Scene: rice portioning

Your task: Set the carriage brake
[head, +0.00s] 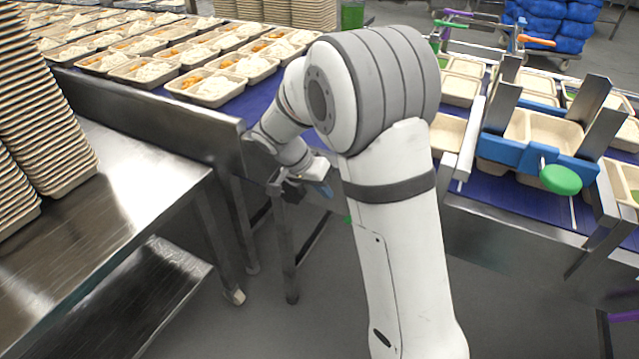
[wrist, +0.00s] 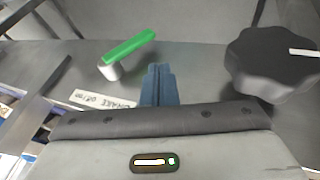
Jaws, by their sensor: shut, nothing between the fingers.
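In the wrist view a green lever (wrist: 129,46) sits on a short pale round post (wrist: 110,70) on a grey metal face. I take it to be the brake lever. A white label (wrist: 104,101) with dark, hard-to-read lettering lies just below it. My gripper (wrist: 159,72) is shut and empty; its blue fingers are to the right of the lever and apart from it. In the head view my gripper (head: 326,189) hangs in front of the conveyor side. A small green bit (head: 347,219) shows beside my arm there; the rest is hidden.
A large black lobed knob (wrist: 272,62) stands right of my fingers. A steel table (head: 130,190) with stacked trays (head: 45,120) is at left. Filled trays (head: 215,88) line the belt behind. A blue fixture with a green knob (head: 561,180) is at right.

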